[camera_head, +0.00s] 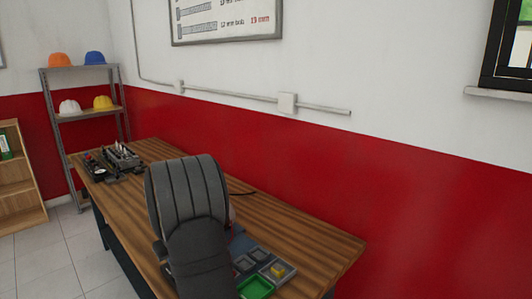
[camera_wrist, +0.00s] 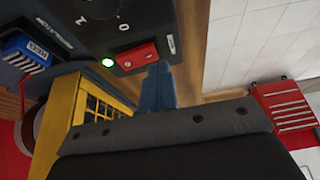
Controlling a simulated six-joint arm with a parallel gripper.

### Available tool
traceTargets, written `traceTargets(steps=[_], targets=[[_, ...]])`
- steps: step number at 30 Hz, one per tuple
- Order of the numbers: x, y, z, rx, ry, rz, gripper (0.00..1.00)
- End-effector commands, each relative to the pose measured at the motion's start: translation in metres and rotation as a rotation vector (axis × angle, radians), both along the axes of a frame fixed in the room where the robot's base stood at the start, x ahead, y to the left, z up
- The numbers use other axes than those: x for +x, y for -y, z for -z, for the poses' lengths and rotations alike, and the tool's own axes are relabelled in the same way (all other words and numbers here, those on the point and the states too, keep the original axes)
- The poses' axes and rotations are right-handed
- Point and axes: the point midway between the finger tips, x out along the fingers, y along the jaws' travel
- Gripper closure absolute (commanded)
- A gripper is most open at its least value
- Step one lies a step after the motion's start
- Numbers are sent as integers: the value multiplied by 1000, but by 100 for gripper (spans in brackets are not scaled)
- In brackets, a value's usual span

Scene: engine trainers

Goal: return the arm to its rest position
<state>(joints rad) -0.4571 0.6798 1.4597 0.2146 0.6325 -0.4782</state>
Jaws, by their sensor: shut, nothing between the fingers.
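My arm in its dark grey ribbed cover stands in front of the workbench (camera_head: 305,245) in the head view, bent over it. It hides the middle of the bench, and my gripper is hidden there. In the wrist view, the blue-grey fingers of my gripper (camera_wrist: 159,82) are together and hold nothing. They reach past the dark body at the bottom of the picture. Close to them is a black panel (camera_wrist: 95,35) with a lit green lamp (camera_wrist: 108,62) and a red switch block (camera_wrist: 137,57). I cannot tell whether they touch.
Beside the fingers in the wrist view are a yellow case (camera_wrist: 62,115) and a blue box (camera_wrist: 25,52). A red drawer chest (camera_wrist: 285,105) stands at the right. On the bench are engine parts (camera_head: 118,160), a green tray (camera_head: 256,287) and grey trays (camera_head: 250,262). The far right bench end is clear.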

Motion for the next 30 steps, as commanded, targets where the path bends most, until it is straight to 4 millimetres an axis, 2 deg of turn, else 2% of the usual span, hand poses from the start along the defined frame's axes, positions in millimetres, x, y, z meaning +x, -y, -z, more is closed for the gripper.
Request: traceTargets(steps=[9, 10, 12, 20, 22, 30], targets=[[1, 0, -61, 2, 5, 0, 100], [0, 0, -59, 0, 0, 0, 100], [-1, 0, -38, -3, -5, 1, 100], [-1, 1, 15, -3, -4, 0, 100], [1, 0, -6, 2, 5, 0, 100], [1, 0, -61, 2, 5, 0, 100]])
